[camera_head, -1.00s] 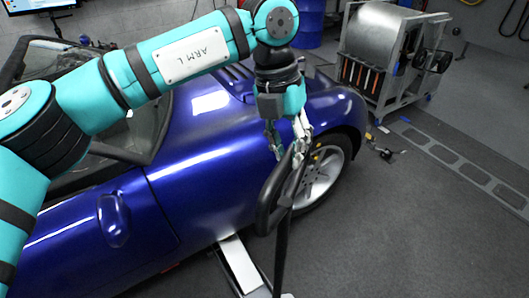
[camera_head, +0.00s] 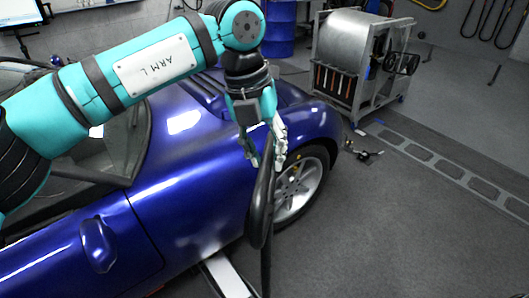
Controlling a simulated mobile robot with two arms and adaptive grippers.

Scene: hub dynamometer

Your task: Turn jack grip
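The jack grip (camera_head: 259,212) is a black loop handle on top of a dark upright pole, in front of the blue car's wheel. It appears nearly edge-on, as a narrow loop. My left gripper (camera_head: 266,161) comes down from above, with its fingers on either side of the top of the grip. It looks shut on the grip, though the exact contact is partly hidden. The lower part of the jack pole runs out of the bottom of the view. My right gripper is not in view.
The blue car (camera_head: 190,190) stands close behind and left of the grip, its wheel (camera_head: 299,188) just to the right. A grey metal cart (camera_head: 343,84) with a large drum stands at the back. The floor on the right is mostly clear, with a small item (camera_head: 364,154) lying there.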

